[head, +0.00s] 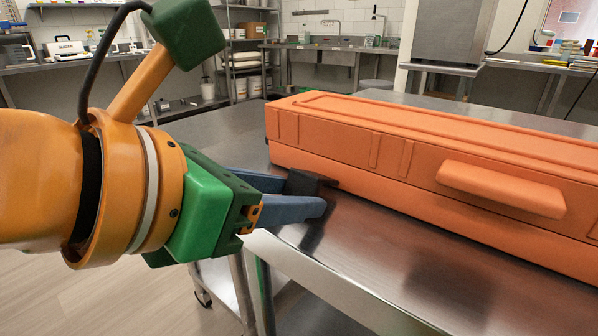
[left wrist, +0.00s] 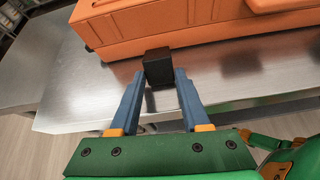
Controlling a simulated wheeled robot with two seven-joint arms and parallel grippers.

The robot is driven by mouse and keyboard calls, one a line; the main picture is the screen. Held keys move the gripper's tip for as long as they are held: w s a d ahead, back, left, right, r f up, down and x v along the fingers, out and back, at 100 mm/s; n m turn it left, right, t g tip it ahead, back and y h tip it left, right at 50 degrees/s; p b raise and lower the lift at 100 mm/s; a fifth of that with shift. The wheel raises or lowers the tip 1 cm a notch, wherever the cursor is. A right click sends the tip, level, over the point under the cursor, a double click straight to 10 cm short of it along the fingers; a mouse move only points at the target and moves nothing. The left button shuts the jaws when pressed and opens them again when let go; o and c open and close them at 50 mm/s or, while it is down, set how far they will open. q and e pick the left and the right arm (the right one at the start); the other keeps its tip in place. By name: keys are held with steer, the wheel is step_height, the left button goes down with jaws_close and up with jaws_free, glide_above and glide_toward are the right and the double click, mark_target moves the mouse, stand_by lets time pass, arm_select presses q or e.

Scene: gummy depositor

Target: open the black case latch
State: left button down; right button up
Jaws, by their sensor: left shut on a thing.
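A long orange case (head: 345,150) lies closed on a steel table, and its front side also shows in the left wrist view (left wrist: 150,25). A small black block-like latch (head: 303,181) sits low by the left part of the case's front. In the left wrist view the black latch (left wrist: 158,66) is between the two blue fingertips. My left gripper (head: 312,196) is shut on it, just in front of the case. Whether the latch touches the case is hard to tell.
An orange handle (head: 500,188) juts from the case front on the right. The steel table (head: 400,270) is bare in front of the case, and its front edge runs below my left gripper. Shelves and counters stand farther back.

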stand_by(0.3)
arm_select(q)
steer(key=shift+c, duration=1.8)
jaws_free()
arm_select(e)
steer(key=shift+a, duration=0.1)
arm_select(q)
steer(key=v, duration=0.7)
steer(key=shift+p, duration=0.45)
arm_select(e)
steer(key=shift+s+d, duration=0.3)
steer(key=shift+s, duration=0.15)
steer(key=shift+w+d, duration=0.1)
